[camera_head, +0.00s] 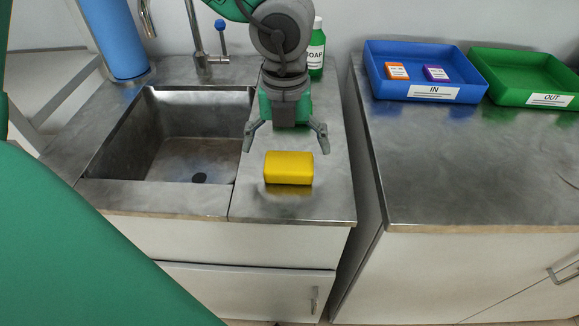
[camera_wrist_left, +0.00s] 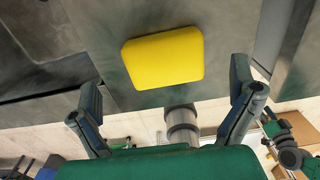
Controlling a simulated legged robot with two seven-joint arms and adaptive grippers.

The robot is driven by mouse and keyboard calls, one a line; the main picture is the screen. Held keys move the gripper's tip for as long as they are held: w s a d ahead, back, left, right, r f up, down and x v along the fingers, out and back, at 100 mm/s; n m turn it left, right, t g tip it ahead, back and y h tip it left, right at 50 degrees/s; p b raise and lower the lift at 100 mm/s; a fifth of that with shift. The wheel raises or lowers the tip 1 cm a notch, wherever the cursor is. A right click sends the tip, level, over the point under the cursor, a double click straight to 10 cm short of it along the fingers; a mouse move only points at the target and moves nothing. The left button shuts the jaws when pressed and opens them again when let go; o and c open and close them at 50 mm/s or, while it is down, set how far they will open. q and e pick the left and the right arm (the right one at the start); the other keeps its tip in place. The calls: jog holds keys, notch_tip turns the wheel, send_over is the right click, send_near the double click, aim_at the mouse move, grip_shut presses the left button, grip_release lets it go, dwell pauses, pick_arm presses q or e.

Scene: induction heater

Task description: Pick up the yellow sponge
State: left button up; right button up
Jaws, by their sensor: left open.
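The yellow sponge (camera_head: 288,168) lies flat on the metal counter to the right of the sink, near the counter's front edge. My left gripper (camera_head: 287,142) is open and empty above the counter, pointing down, with its fingers spread wider than the sponge. In the head view it appears just behind and above the sponge. In the left wrist view the sponge (camera_wrist_left: 163,57) shows whole, beyond the two spread fingertips (camera_wrist_left: 166,98) and between them, untouched. My right gripper is not in view.
The sink basin (camera_head: 180,145) is left of the sponge. A green soap bottle (camera_head: 317,50) stands behind my left gripper. A gap separates this counter from the right one, which bears a blue IN tray (camera_head: 425,92) with two small boxes and a green OUT tray (camera_head: 525,76).

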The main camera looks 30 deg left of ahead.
aim_at(286, 159)
pick_arm(q)
jog(key=f, duration=0.3)
jog(key=shift+a+f+b, duration=0.15)
jog(key=shift+a+b, duration=0.05)
jog(key=shift+b, duration=0.2)
jog(key=shift+d+f, duration=0.15)
jog(key=shift+f, duration=0.15)
jog(key=shift+d+r, duration=0.15)
jog(key=shift+d, duration=0.6)
jog(key=c, duration=1)
jog(key=shift+s+a, duration=0.1)
jog(key=shift+a, duration=0.5)
jog(key=shift+r, duration=0.25)
jog(key=r+p, duration=0.1)
jog(key=r, duration=0.5)
jog(key=r+p, duration=0.1)
jog(key=r, duration=0.2)
jog(key=shift+d+p, duration=0.3)
jog(key=shift+d, duration=0.1)
jog(key=shift+a+r, duration=0.1)
jog(key=shift+r, duration=0.15)
jog(key=shift+a, duration=0.1)
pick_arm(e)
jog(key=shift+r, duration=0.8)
pick_arm(q)
jog(key=shift+a, duration=0.1)
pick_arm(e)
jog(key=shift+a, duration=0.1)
